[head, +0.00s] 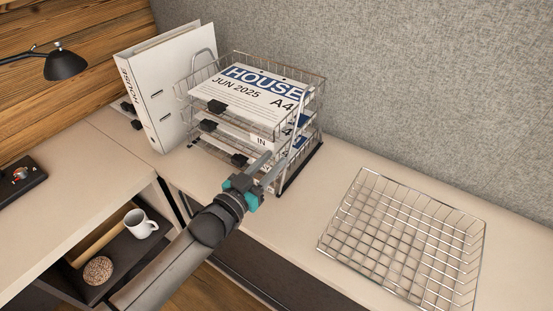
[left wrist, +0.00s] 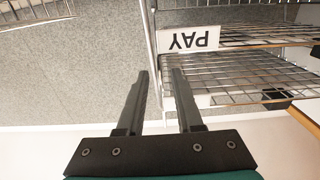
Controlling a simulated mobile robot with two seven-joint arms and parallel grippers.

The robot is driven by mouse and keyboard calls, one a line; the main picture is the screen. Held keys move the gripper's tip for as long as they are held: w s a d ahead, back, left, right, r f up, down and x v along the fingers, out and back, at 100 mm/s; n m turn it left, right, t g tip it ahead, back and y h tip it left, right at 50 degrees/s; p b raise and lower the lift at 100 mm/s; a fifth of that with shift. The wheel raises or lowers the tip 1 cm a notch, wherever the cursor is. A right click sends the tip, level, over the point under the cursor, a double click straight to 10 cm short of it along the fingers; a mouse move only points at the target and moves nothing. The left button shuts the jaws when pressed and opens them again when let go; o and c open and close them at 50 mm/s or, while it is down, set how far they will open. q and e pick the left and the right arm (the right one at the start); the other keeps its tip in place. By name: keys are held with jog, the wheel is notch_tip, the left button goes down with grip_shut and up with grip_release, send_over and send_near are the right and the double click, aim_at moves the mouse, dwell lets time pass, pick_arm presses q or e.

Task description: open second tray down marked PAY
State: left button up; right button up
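A stack of wire trays (head: 183,92) stands on the desk against the grey wall panel. A printed HOUSE JUN 2025 sheet (head: 240,92) lies in its top tray, and an IN label (head: 262,140) shows on the front. The PAY label (left wrist: 190,40) reads upside down in the left wrist view, on the wire tray's edge; I cannot pick it out in the head view. My left gripper (head: 268,167) is at the stack's front right side. My right gripper is not in view.
A white binder (head: 160,92) stands left of the stack. An empty wire basket (head: 400,240) lies on the desk at right. A black lamp (head: 65,65), a mug (head: 140,224) and a round patterned object (head: 97,270) are at left. Bare desk lies between stack and basket.

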pick_arm(q)
jog(key=shift+x, duration=1.3)
grip_shut()
dwell(0.5)
